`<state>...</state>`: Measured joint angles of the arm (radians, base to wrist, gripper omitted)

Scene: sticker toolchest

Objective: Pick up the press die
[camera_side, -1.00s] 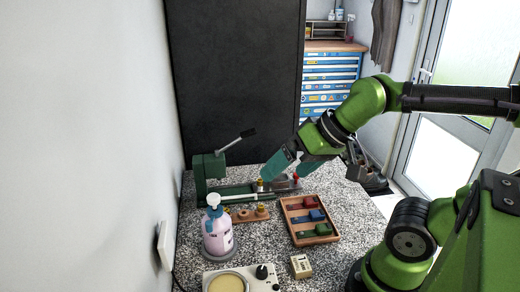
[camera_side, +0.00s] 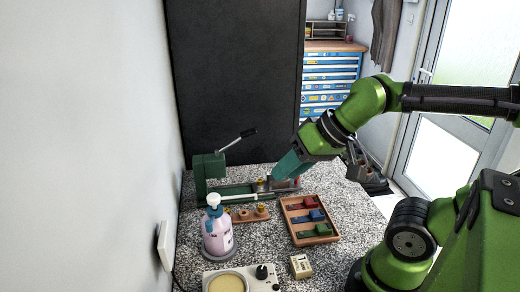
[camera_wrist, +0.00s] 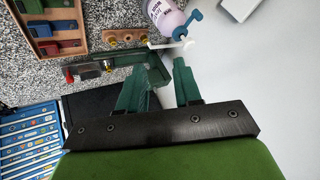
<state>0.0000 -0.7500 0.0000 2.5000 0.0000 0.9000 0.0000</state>
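Small brass-knobbed pieces, which look like press dies, stand on a wooden strip (camera_side: 249,215); the strip also shows in the wrist view (camera_wrist: 125,38). Another brass-topped piece (camera_side: 261,184) is at the green press bed (camera_side: 228,192), and it shows in the wrist view (camera_wrist: 107,66). I cannot tell which one is the press die. My gripper (camera_side: 276,177) points down-left above the right end of the press bed, close to that brass-topped piece. In the wrist view my gripper (camera_wrist: 165,66) has its two green fingers apart, with nothing seen between them.
A wooden tray (camera_side: 316,241) of coloured blocks lies to the right. A small box (camera_side: 300,266) and a white device (camera_side: 250,272) are at the front. The press lever (camera_side: 236,141) sticks up.

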